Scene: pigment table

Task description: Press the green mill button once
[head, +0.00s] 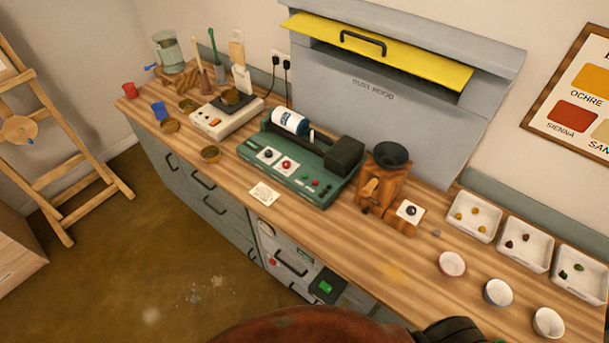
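The green mill (300,160) stands mid-counter, with a white-and-blue jar (290,121) lying on its rollers and a dark block at its right end. Its front panel has two white plates, one with a dark knob (268,154) and one with a red knob (287,165). Nothing covers the panel. Neither gripper shows; only dark red and black parts, probably mine, show at the bottom edge.
A pale scale (225,118) stands left of the mill and a wooden grinder (384,180) right of it. A paper note (264,194) lies in front. White trays (473,216) and small bowls (452,263) are at right. A lower cabinet has a green switch (325,287).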

